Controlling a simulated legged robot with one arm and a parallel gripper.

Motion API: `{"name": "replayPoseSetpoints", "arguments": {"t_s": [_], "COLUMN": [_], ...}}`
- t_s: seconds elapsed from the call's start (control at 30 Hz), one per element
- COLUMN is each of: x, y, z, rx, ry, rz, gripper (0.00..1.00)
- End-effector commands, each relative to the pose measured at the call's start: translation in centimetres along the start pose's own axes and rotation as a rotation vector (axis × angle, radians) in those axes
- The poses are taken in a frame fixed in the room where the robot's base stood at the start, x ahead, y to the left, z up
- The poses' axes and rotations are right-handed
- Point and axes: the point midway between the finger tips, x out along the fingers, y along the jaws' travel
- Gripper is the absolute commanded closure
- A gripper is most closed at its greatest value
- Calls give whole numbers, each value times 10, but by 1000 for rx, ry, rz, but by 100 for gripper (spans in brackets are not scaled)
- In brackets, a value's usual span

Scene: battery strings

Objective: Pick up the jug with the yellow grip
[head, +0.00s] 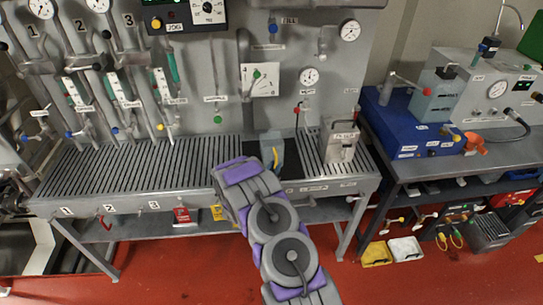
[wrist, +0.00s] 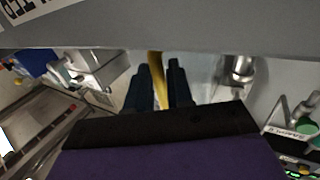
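The jug (head: 267,146) stands at the back of the slatted bench, pale grey-blue, with a yellow grip (head: 275,158) on its near side. My arm hides its lower part in the head view. In the wrist view the yellow grip (wrist: 157,80) runs between the two dark fingers of my gripper (wrist: 159,72), with the pale jug body (wrist: 198,80) behind it. The fingers are apart on either side of the grip. A narrow pale gap shows between the grip and the right finger. My gripper's fingertips are mostly hidden in the head view.
A grey labelled can (head: 340,143) stands right of the jug on the slatted bench (head: 120,170). Gauges and valves line the wall panel (head: 225,70) behind. A blue box (head: 405,125) sits on the right table. The bench's left part is clear.

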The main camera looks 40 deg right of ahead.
Motion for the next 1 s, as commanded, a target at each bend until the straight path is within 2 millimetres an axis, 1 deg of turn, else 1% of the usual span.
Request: {"name": "replayPoseSetpoints", "arguments": {"t_s": [0.03, 0.13, 0.4, 0.63, 1.0], "x": [6, 12, 14, 13, 14], "y": [1, 1, 0, 0, 1], "z": [0, 1, 0, 0, 0], "rx": [2, 1, -1, -1, 0], "ry": [2, 0, -2, -1, -1], "rz": [2, 0, -1, 0, 0], "gripper": [79, 79, 79, 100, 100]}}
